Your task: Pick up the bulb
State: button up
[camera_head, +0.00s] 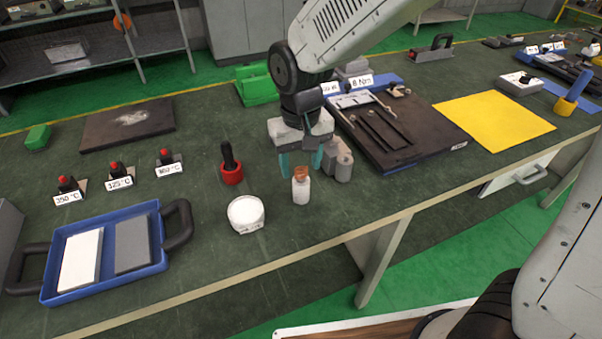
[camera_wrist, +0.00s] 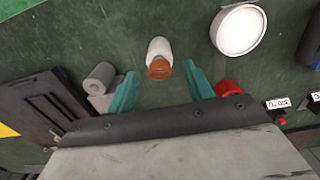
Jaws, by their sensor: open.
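A small white bottle-shaped piece with a copper-orange top (camera_head: 300,190), probably the bulb, stands on the green bench near its front edge. In the wrist view its white body (camera_wrist: 159,47) and orange top lie between the teal fingers, toward their tips. My gripper (camera_head: 300,163) points down just behind and above it in the head view. The fingers are apart and nothing is held between them. I cannot tell the exact height gap. No contact shows.
A grey cylindrical piece (camera_head: 339,163) stands close to the right of my gripper. A white round dish (camera_head: 246,212) and a red-based black handle (camera_head: 231,168) are to the left. A blue tray (camera_head: 148,275) lies front left. The bench front right of the bottle is clear.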

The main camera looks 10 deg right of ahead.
notch_tip(320, 180, down, 2)
jog(key=shift+f, duration=0.15)
jog(key=c, duration=1.1)
